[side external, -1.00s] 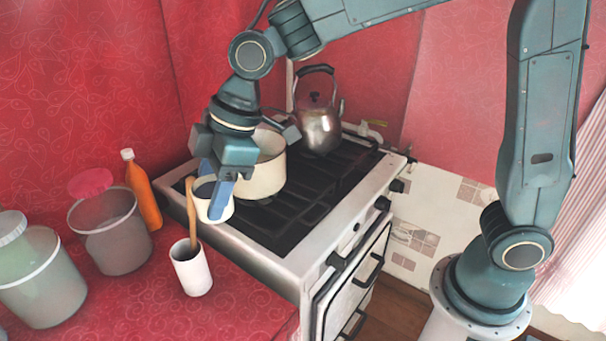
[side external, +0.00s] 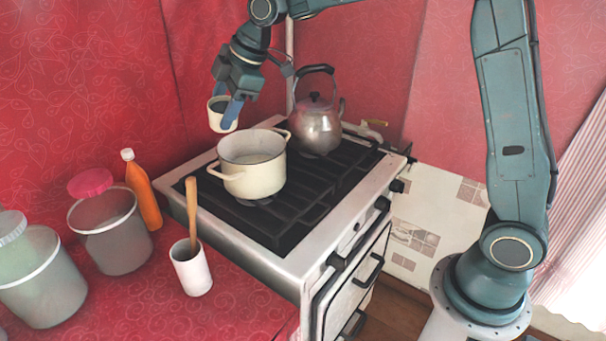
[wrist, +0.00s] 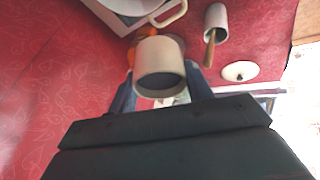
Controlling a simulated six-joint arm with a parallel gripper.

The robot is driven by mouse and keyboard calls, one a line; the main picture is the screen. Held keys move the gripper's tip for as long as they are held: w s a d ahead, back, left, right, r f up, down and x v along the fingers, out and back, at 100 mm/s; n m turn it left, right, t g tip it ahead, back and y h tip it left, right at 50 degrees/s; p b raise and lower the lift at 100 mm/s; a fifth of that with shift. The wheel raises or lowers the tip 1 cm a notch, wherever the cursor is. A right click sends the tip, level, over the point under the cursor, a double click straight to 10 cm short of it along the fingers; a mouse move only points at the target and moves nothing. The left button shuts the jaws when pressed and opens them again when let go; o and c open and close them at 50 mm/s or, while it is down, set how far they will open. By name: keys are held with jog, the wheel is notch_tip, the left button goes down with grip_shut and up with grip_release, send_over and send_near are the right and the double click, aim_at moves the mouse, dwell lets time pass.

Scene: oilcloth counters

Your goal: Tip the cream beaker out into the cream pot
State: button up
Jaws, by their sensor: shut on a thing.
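The cream beaker (side external: 219,121) is held in the air, above and slightly left of the cream pot, apart from it. It looks near upright, with a dark inside; I cannot tell what it contains. My gripper (side external: 232,108) is shut on it, with blue fingers on its sides. In the wrist view the beaker (wrist: 160,68) sits between the two fingers. The cream pot (side external: 257,177) stands uncovered on the stove, with loop handles and a pale inside. In the wrist view a pale rim and loop handle show at the top edge.
A steel kettle (side external: 317,130) stands behind the pot on the stove (side external: 300,212). On the red counter are a white holder (side external: 192,272) with a wooden spoon (side external: 193,210), an orange bottle (side external: 146,196) and lidded canisters (side external: 108,235). A pale lid (wrist: 240,71) shows in the wrist view.

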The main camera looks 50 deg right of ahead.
jog(key=w+d+t, duration=0.1)
jog(key=w+d, duration=0.3)
jog(key=d, duration=0.6)
jog(key=shift+t, duration=0.3)
jog(key=shift+w+d+f, duration=0.1)
jog(key=shift+w+f, duration=0.05)
jog(key=shift+f, duration=2.45)
jog(key=shift+f, duration=0.1)
